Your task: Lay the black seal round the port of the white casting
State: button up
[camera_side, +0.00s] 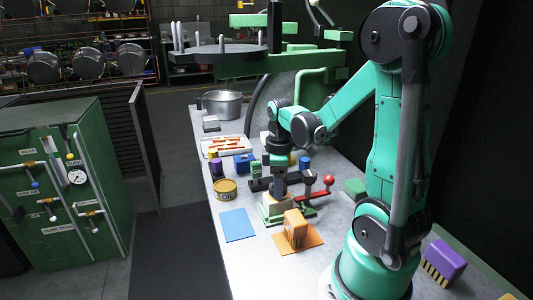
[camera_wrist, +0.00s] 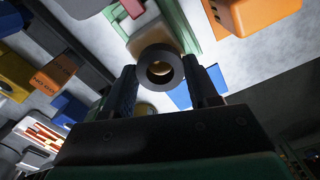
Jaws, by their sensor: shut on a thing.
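The black seal (camera_wrist: 141,66) is a thick ring held between the fingertips of my gripper (camera_wrist: 163,82) in the wrist view. My gripper is shut on it. The white casting (camera_wrist: 158,33) shows behind the ring, on a green base (camera_wrist: 186,18). A brass-coloured surface shows through the ring's hole. In the side view my gripper (camera_side: 279,186) points down just above the casting (camera_side: 275,199) on its green base (camera_side: 268,217). The seal cannot be made out there. Whether it touches the casting, I cannot tell.
A red-knobbed lever (camera_side: 328,181) stands right of the casting. An orange block (camera_side: 295,229) sits in front on an orange mat. A blue mat (camera_side: 238,225) and a yellow oil can (camera_side: 225,189) are at left. A white tray (camera_side: 220,146) and a pot (camera_side: 222,104) are farther back.

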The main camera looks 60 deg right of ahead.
jog(key=shift+f, duration=0.45)
jog(key=o, duration=1.2)
notch_tip(320, 180, up, 13)
jog(key=w+a+f+m+t, duration=0.1)
jog(key=a+t, duration=0.1)
jog(key=a, duration=0.3)
jog(key=w+a+f+m+t, duration=0.1)
jog(key=a+f+m+t, duration=0.1)
jog(key=a, duration=0.4)
jog(key=w+a+f+m+t, duration=0.1)
jog(key=w+a+t, duration=0.1)
jog(key=a, duration=0.3)
jog(key=shift+w+a+f+m+t, duration=0.1)
jog(key=shift+a+f+m+t, duration=0.2)
jog(key=shift+t, duration=0.3)
